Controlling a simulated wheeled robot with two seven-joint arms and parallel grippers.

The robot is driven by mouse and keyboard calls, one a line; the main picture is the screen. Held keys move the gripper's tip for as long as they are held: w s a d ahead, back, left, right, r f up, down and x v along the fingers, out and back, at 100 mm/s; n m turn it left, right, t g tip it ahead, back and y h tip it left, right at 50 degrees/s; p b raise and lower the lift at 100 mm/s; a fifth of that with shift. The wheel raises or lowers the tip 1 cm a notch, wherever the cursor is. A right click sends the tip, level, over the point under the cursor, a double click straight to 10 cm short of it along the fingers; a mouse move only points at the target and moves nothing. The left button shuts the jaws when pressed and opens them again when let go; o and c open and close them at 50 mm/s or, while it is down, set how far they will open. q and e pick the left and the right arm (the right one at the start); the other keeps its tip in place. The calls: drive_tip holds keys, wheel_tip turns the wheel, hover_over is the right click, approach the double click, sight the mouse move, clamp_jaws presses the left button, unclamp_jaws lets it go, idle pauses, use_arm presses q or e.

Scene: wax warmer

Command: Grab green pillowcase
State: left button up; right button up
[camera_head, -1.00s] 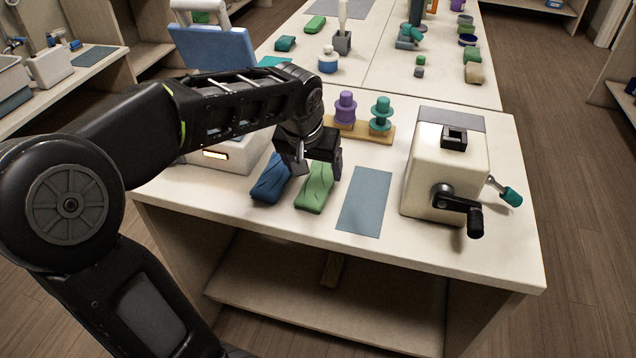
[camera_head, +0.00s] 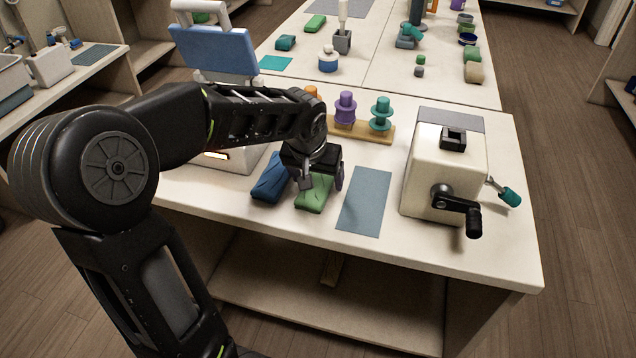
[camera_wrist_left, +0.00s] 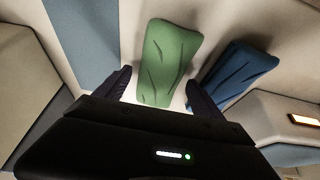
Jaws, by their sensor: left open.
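The green pillowcase (camera_head: 314,194) is a small folded green bundle lying on the table, between a blue bundle (camera_head: 269,181) and a flat grey-blue mat (camera_head: 364,199). My left gripper (camera_head: 321,181) is over the green pillowcase and hides its far part. In the left wrist view, the green pillowcase (camera_wrist_left: 168,62) lies between the two open fingers of my left gripper (camera_wrist_left: 157,90), with its near end between the fingertips. I cannot tell whether the fingers touch it. The blue bundle (camera_wrist_left: 232,73) is close beside the right finger in that view. My right gripper is not seen.
A white cranked machine (camera_head: 438,170) stands right of the mat. A wooden base (camera_head: 371,135) with purple and teal spools stands behind the gripper. A white warmer (camera_head: 238,158) with a raised blue lid (camera_head: 215,50) stands at the left. The mat is bare.

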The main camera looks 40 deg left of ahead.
sight(317, 181)
use_arm(q)
drive_tip(key=shift+c, duration=0.5)
drive_tip(key=c, duration=1.4)
wheel_tip(317, 181, up, 10)
